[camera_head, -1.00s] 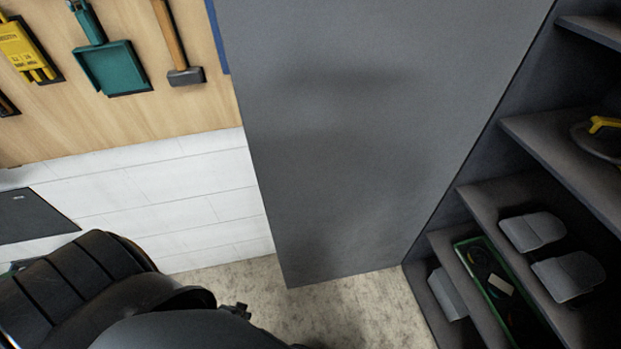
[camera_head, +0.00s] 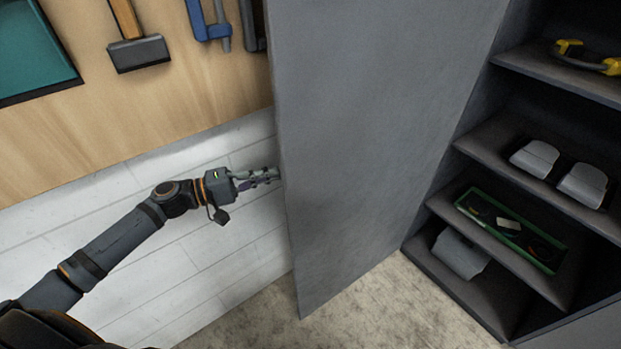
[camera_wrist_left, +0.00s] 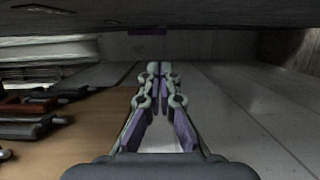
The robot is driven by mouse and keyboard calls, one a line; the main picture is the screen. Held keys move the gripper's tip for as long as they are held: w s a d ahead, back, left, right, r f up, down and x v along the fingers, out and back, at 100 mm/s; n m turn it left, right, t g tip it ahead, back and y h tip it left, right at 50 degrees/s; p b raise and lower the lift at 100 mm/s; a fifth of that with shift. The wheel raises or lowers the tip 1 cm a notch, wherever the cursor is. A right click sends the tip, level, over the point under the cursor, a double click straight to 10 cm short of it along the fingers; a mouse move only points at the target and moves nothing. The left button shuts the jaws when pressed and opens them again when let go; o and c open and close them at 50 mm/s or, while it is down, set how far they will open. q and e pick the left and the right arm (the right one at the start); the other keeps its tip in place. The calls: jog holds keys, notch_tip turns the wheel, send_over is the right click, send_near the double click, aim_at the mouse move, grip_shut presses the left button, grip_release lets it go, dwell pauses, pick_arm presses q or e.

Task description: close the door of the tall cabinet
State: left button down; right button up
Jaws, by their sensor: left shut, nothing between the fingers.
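The tall cabinet (camera_head: 440,245) stands at the right in the head view with its shelves exposed. Its grey door (camera_head: 365,130) is swung open and stands out from the cabinet, filling the middle of the view. My left gripper (camera_head: 277,175) reaches in from the left, with its fingertips at the door's outer edge; whether they touch it is unclear. In the left wrist view the fingers (camera_wrist_left: 160,72) are together and empty, and a dark surface (camera_wrist_left: 160,16) lies across the top, close ahead. My right gripper does not show.
Shelves hold a green tray (camera_head: 510,232), grey bins (camera_head: 560,172) and a yellow-handled item (camera_head: 600,64). A wooden tool board (camera_head: 190,100) with a hammer and blue clamp hangs on the white wall (camera_head: 235,260) behind my left arm. Bare floor (camera_head: 370,305) lies below the door.

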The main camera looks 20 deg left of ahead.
aim_at(317, 175)
pick_arm(q)
jog(key=w+d, duration=0.1)
jog(key=d, duration=0.2)
jog(key=w+d+p, duration=0.1)
jog(key=d, duration=0.3)
jog(key=w+d+p, duration=0.1)
jog(key=d, duration=0.2)
jog(key=shift+w+d, duration=0.15)
jog(key=shift+d, duration=0.25)
